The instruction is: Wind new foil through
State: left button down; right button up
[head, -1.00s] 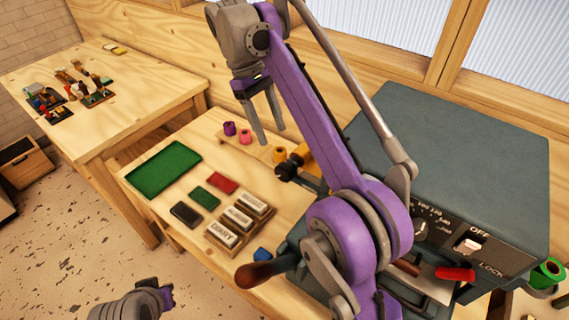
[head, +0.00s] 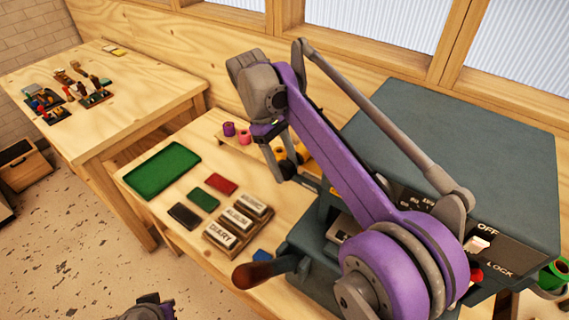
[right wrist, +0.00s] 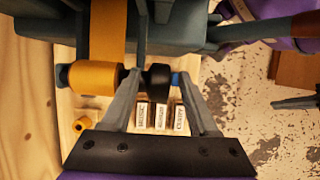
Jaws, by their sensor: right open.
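My right gripper (head: 293,172) is open and points down beside the yellow-orange foil roll, partly hidden by its own arm in the head view. In the right wrist view, its fingers (right wrist: 160,76) straddle a black collar (right wrist: 158,80) with a blue end on the roll's shaft, with no clear grip on it. The orange foil roll (right wrist: 92,80) sits on the same shaft, left of the fingers, and a foil strip (right wrist: 107,30) runs up from it to the machine. The grey-green foil machine (head: 470,140) stands at right. My left gripper (head: 150,306) shows only partly at the bottom edge.
Purple (head: 229,129) and pink (head: 244,137) rolls stand on a small rack. A green tray (head: 162,170), coloured pads and a rack of lettered blocks (head: 238,222) lie on the bench. A wooden-handled lever (head: 255,274) juts out in front. A green roll (head: 553,274) is at right.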

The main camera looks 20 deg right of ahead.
jog(key=shift+c, duration=0.3)
grip_shut()
jog(key=shift+s+d+r+t+y, duration=0.1)
jog(key=shift+s+d+t+y, duration=0.1)
jog(key=shift+t+y, duration=0.35)
jog(key=shift+s+t+y, duration=0.1)
jog(key=shift+t+y, duration=0.65)
jog(key=shift+t, duration=0.4)
jog(key=shift+o, duration=0.3)
grip_release()
